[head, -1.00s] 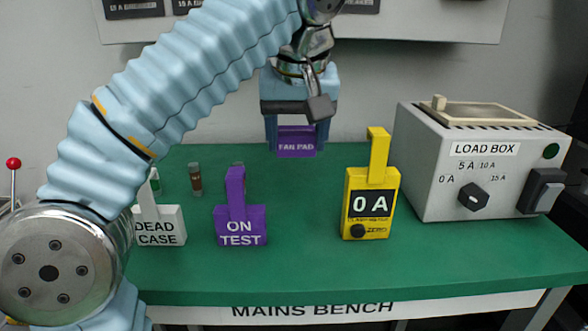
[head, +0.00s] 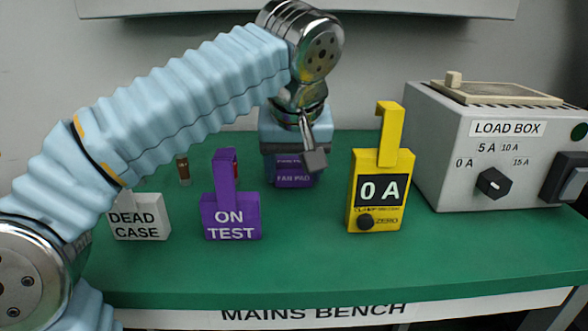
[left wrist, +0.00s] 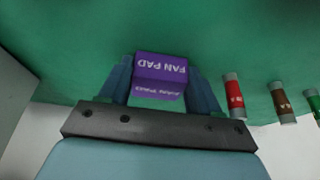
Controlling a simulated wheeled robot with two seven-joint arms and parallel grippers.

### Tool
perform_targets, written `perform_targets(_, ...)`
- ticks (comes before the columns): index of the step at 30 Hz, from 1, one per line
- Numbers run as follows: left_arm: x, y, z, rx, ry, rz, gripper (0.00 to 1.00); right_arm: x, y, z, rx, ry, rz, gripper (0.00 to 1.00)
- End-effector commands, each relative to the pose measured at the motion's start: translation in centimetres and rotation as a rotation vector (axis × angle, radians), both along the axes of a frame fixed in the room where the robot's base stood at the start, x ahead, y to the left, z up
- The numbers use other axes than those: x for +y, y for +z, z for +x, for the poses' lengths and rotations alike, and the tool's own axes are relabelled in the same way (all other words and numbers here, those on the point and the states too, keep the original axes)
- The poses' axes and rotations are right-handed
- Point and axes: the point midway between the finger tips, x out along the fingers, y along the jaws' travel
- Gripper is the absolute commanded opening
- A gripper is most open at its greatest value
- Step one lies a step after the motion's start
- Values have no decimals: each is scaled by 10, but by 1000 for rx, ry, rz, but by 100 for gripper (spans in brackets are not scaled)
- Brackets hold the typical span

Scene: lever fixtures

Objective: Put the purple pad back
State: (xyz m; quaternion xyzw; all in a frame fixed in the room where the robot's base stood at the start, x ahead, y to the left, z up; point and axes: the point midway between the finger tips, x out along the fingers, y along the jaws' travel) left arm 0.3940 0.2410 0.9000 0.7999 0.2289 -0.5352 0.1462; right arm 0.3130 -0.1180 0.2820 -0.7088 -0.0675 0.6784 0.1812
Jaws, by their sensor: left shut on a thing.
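The purple pad (head: 293,180), labelled FAN PAD, is at the back middle of the green bench top (head: 300,265). My left gripper (head: 292,172) comes down over it from above and is shut on it. In the left wrist view the purple pad (left wrist: 160,68) sits between the two blue fingers of my left gripper (left wrist: 161,85). The pad is low, at or just above the bench; I cannot tell whether it touches. My right gripper is not in view.
A purple ON TEST block (head: 231,215) and a white DEAD CASE block (head: 140,217) stand left. A yellow clamp meter (head: 378,190) and the grey load box (head: 450,170) stand right. The front bench is clear.

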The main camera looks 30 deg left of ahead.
Motion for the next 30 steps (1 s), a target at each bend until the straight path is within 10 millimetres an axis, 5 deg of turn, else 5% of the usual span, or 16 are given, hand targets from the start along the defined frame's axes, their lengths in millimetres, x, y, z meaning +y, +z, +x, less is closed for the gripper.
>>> perform_targets(6, 0, -3, 0, 0, 0, 0, 34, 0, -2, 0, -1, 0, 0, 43)
perform_targets(7, 0, -2, 0, 0, -1, 0, 66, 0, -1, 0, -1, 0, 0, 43)
perform_targets(12, 0, -2, 0, 0, -1, 0, 88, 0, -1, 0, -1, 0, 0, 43)
perform_targets(23, -2, 8, -1, -1, -1, 0, 88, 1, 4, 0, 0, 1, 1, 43)
perform_targets(30, -13, 56, -17, -2, -4, -1, 88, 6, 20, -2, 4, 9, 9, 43)
